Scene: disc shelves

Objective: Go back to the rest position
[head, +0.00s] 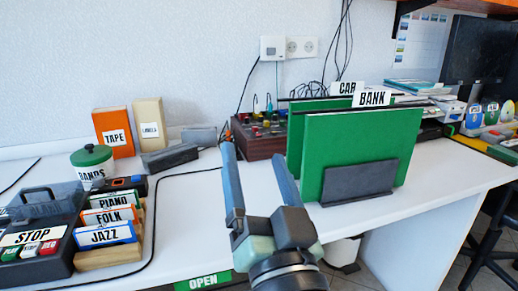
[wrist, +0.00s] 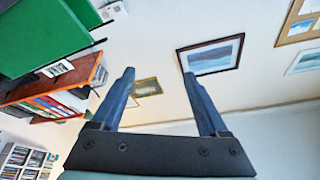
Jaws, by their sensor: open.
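My gripper (head: 253,155) is in the middle of the head view, raised over the white desk (head: 190,230), with its two long blue-grey fingers pointing up and away. It is open, and nothing shows between the fingers. In the wrist view my gripper (wrist: 157,80) also shows apart fingers with only wall and pictures beyond. The green file folders (head: 360,142) stand just right of the gripper in a dark holder (head: 358,182), labelled BANK and CAB.
At left are a cassette player (head: 38,238), a wooden rack (head: 115,250) of labelled cassettes, and a green-lidded tin (head: 92,160). A brown box with knobs (head: 262,138) stands behind the gripper. A wooden shelf (wrist: 60,83) shows in the wrist view. The desk's front middle is clear.

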